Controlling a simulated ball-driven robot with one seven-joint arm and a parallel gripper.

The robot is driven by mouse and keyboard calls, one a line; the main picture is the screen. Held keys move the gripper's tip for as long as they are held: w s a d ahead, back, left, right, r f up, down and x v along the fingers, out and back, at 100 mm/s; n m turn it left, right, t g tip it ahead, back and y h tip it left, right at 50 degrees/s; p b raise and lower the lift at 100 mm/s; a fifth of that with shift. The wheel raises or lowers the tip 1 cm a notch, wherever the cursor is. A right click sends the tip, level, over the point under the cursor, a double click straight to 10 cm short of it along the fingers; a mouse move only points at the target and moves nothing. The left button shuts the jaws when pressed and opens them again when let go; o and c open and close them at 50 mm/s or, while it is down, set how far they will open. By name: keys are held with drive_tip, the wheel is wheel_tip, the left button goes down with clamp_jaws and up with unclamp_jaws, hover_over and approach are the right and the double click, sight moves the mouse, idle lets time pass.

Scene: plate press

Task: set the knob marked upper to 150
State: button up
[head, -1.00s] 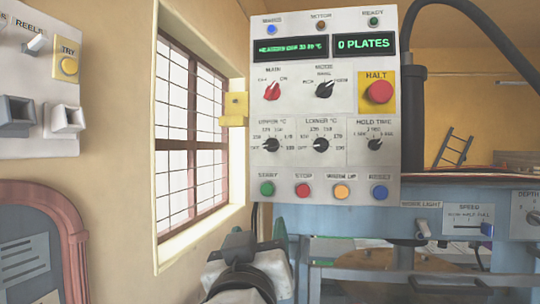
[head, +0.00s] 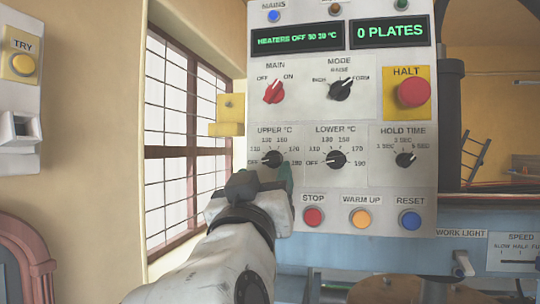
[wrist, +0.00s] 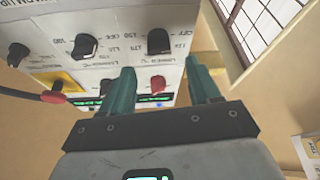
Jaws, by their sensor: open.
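The knob marked upper (head: 272,158) is a black knob on the white control panel, with a scale from OFF through 110, 130, 150 and 170 to 190. Its pointer is turned left, by OFF. My gripper (wrist: 159,66) is open and empty, with two teal fingers. In the head view my gripper is just below the upper knob, one teal finger (head: 285,174) showing at its lower right. In the wrist view the picture is turned over, and the upper knob (wrist: 160,41) lies beyond and between the fingertips, apart from them.
The black lower knob (head: 336,159) and hold time knob (head: 405,160) sit to the right. The red main knob (head: 274,92) is above, near the mode knob (head: 341,89) and red HALT button (head: 413,92). A yellow bracket (head: 229,115) sticks out left of the panel, by the window.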

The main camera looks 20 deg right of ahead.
sight(270, 161)
drive_tip(key=p+x, duration=0.1)
drive_tip(key=x, duration=0.5)
drive_tip(key=shift+w+d+r+p, duration=0.1)
drive_tip(key=shift+w+p, duration=0.05)
drive_tip(key=shift+p, duration=0.2)
drive_tip(key=shift+c, duration=0.4)
drive_tip(key=c, duration=1)
drive_tip(key=shift+o, duration=0.2)
drive_tip(key=shift+m+b, duration=0.3)
drive_tip(key=shift+b, duration=0.3)
